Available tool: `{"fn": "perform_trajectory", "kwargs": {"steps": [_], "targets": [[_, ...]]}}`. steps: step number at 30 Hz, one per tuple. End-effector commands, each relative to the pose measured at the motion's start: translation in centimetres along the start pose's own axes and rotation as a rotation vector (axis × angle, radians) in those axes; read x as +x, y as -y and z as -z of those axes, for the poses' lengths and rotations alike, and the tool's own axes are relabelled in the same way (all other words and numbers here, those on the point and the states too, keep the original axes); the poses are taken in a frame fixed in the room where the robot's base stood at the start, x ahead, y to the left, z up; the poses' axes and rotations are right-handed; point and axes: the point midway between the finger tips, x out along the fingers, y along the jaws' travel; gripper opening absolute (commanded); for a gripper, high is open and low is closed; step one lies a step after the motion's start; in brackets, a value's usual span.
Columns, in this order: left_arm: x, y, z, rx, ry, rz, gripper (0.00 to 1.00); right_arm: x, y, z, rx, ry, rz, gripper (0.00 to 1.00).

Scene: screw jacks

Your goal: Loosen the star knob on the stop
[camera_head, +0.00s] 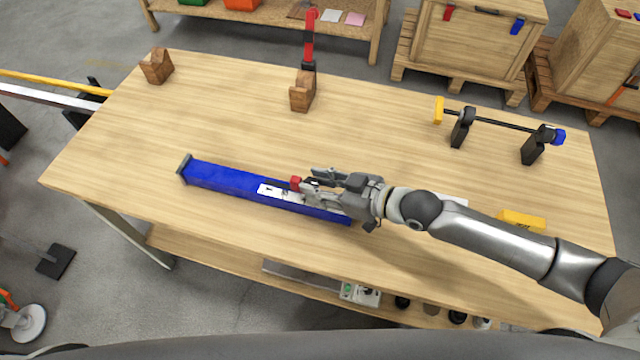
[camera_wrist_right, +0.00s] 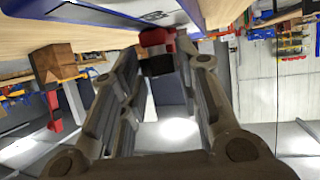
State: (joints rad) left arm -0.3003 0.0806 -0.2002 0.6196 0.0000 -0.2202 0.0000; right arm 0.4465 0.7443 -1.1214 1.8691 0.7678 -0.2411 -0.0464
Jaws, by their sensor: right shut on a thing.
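A long blue rail (camera_head: 235,181) lies on the wooden table, with a white plate (camera_head: 268,191) on it. The small red star knob (camera_head: 295,183) of the stop shows at the fingertips of my right gripper (camera_head: 307,187), over the rail. In the right wrist view the red knob (camera_wrist_right: 157,38) and a dark part below it sit between the tips of the two fingers (camera_wrist_right: 160,60). The gripper is shut on the knob. The knob's lobes and the rest of the stop are hidden or too small to make out. My left gripper is out of view.
Wooden blocks (camera_head: 156,66) and (camera_head: 302,92) stand at the back, the second near a red and black upright tool (camera_head: 309,40). A clamp bar (camera_head: 500,123) stands at the right rear. A yellow piece (camera_head: 521,220) lies behind my right forearm. The table's left front is clear.

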Motion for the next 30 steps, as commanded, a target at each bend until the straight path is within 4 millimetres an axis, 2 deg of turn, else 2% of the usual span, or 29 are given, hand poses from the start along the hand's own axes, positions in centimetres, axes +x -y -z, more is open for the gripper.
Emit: {"fn": "perform_trajectory", "kwargs": {"steps": [3,4,8,20,23,30], "targets": [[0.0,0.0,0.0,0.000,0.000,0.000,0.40,0.0,0.0,0.1,-0.002,-0.002,0.000,0.07],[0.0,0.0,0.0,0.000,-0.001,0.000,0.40,0.0,0.0,0.1,-0.002,-0.002,0.000,0.35],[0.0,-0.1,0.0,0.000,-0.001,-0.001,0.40,0.0,0.0,0.1,-0.001,-0.002,0.000,0.51],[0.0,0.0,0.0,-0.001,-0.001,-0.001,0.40,-0.4,0.0,0.0,-0.001,0.000,-0.001,0.53],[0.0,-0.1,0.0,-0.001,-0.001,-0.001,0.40,-1.3,-0.1,-0.1,-0.001,0.001,-0.002,0.53],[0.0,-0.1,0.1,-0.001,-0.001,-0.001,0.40,-5.4,-0.1,-0.1,-0.003,0.002,-0.002,0.53]]}}
